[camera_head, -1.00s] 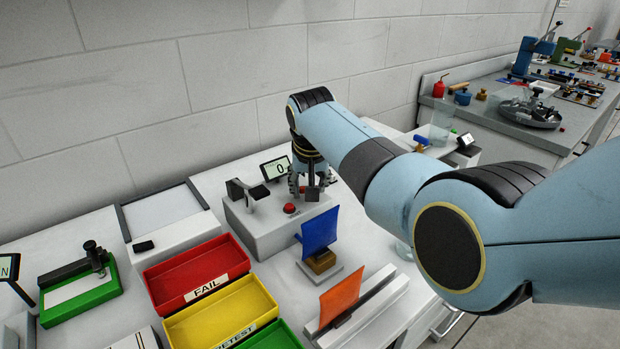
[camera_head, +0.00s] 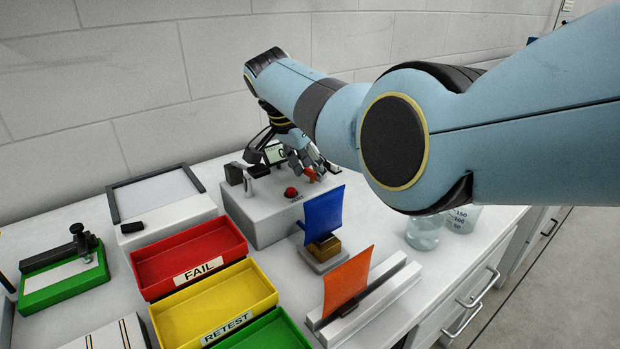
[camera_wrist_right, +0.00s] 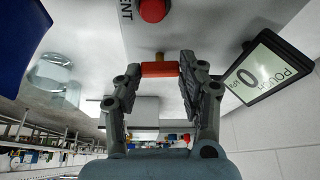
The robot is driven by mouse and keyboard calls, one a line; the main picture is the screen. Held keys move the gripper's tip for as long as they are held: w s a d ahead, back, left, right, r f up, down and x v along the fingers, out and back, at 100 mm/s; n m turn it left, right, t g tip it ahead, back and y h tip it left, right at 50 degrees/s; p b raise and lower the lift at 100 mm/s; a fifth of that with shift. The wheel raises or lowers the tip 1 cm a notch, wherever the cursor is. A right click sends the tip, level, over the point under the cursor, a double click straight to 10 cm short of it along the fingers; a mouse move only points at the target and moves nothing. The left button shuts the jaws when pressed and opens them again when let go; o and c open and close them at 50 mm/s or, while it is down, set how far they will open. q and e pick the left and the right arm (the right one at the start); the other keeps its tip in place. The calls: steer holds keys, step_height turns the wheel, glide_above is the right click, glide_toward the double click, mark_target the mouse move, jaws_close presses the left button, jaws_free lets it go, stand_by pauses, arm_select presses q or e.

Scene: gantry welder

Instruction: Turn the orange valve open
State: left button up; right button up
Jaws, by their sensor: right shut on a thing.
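The orange valve handle (camera_wrist_right: 160,69) shows in the right wrist view between the fingers of my right gripper (camera_wrist_right: 160,72), on a short brass stem. My right gripper (camera_head: 312,172) is shut on it in the head view, at the right part of the grey tester box (camera_head: 262,222). Only a small orange bit of the valve (camera_head: 310,174) shows there; the fingers hide the rest. A red button (camera_head: 291,192) marked VENT is on the box, left of the gripper. My left gripper is not in view.
A small display (camera_head: 275,153) reading 0 stands behind the box. Red (camera_head: 190,268), yellow (camera_head: 215,310) and green trays lie at the front left. A blue sheet (camera_head: 323,214) and an orange sheet (camera_head: 348,280) stand upright in front. Glass beakers (camera_head: 425,232) stand at the right.

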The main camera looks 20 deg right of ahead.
steer(key=shift+m+g+b, duration=0.3)
steer(key=shift+m+b, duration=0.4)
steer(key=o, duration=1.2)
steer(key=shift+c, duration=0.2)
steer(key=shift+a+r, duration=0.1)
steer(key=shift+r, duration=0.05)
steer(key=v, duration=1.1)
steer(key=shift+r, duration=0.3)
steer(key=shift+a, duration=0.15)
